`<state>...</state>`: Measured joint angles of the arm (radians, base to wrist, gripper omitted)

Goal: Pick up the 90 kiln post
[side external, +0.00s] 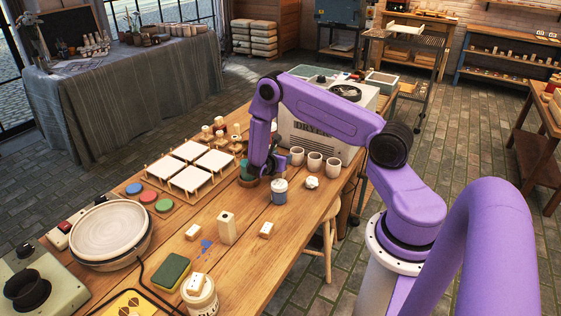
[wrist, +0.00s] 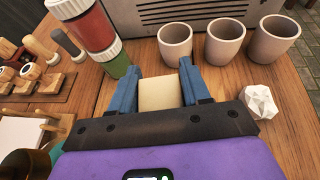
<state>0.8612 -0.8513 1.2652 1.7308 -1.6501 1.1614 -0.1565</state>
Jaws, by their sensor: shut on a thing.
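My gripper (wrist: 160,92) has blue fingers and is shut on a cream kiln post (wrist: 161,94), whose pale face shows between them in the wrist view. I cannot read a size mark on it. In the side view my gripper (side external: 277,165) is low over the far part of the table, near the cups, and the held post cannot be made out there. A taller cream post with a hole (side external: 227,229) stands upright on the near table. Smaller cream blocks lie left (side external: 193,232) and right (side external: 266,230) of it.
Three grey cups (wrist: 224,42) stand beyond the gripper by the dryer (side external: 320,135). A white faceted lump (wrist: 259,102) is to the right. Stacked colour jars (wrist: 95,32) are close on the left. White tiles on stands (side external: 190,151) fill the table's left side.

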